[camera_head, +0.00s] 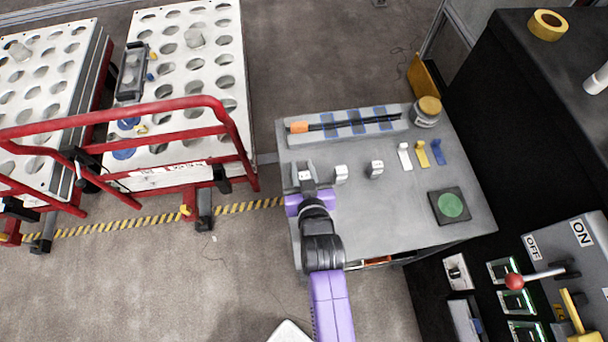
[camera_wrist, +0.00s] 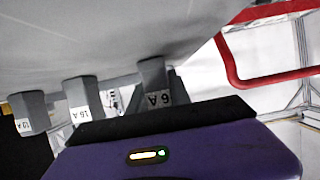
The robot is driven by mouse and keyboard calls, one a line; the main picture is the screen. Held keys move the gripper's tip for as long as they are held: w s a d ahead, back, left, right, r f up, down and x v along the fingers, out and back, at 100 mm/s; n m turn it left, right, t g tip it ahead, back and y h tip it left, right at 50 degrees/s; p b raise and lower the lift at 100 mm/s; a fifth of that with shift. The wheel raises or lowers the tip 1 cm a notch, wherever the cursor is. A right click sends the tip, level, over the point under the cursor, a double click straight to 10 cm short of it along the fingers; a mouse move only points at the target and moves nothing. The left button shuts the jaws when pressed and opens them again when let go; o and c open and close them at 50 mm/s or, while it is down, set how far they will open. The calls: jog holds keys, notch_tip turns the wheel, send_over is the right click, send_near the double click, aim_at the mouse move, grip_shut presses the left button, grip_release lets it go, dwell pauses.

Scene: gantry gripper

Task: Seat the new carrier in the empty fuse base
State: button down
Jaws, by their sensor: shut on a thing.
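A light grey carrier (camera_wrist: 153,75) with a white label, possibly 6 A, is between my gripper's dark fingers in the wrist view, which shows the table upside down. In the head view my gripper (camera_head: 306,180) is at the table's left front, shut on this carrier (camera_head: 303,166). Two similar labelled blocks stand in a row to its right, a middle one (camera_head: 341,174) and a right one (camera_head: 376,169). They also show in the wrist view, the middle one (camera_wrist: 82,97) and the far one (camera_wrist: 28,112). I cannot tell which part is the empty fuse base, or whether the held carrier touches the table.
The grey table (camera_head: 385,220) has a long tray (camera_head: 345,123) with a black rod along its back. White, yellow and blue clips (camera_head: 421,154), a lidded jar (camera_head: 427,112) and a green disc pad (camera_head: 450,205) are on the right. A red rail (camera_head: 110,115) stands left.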

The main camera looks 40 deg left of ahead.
jog(key=shift+w+r+b, duration=0.5)
jog(key=shift+w+r, duration=0.55)
jog(key=shift+r, duration=9.7)
jog(key=w+d+f+m+t+h, duration=0.1)
jog(key=d+f, duration=0.4)
jog(key=d, duration=0.5)
jog(key=w+d+f+m+t+h, duration=0.1)
jog(key=w+d+f+m+h, duration=0.2)
jog(key=d, duration=0.7)
jog(key=w+d+f+m+t+h, duration=0.2)
jog(key=d+f+m+h, duration=0.1)
jog(key=d+f, duration=0.5)
jog(key=shift+w+d+b, duration=0.25)
jog(key=shift+d+b, duration=0.05)
jog(key=shift+d, duration=0.9)
jog(key=s+d+f+m+h, duration=0.1)
jog(key=s+d+f, duration=0.1)
jog(key=d, duration=0.4)
jog(key=s+d+f+m+h, duration=0.2)
jog(key=s+d+f, duration=0.1)
jog(key=d+f, duration=0.2)
jog(key=shift+s+d+f+t, duration=0.15)
jog(key=shift+d+f+t, duration=0.2)
jog(key=shift+d, duration=0.85)
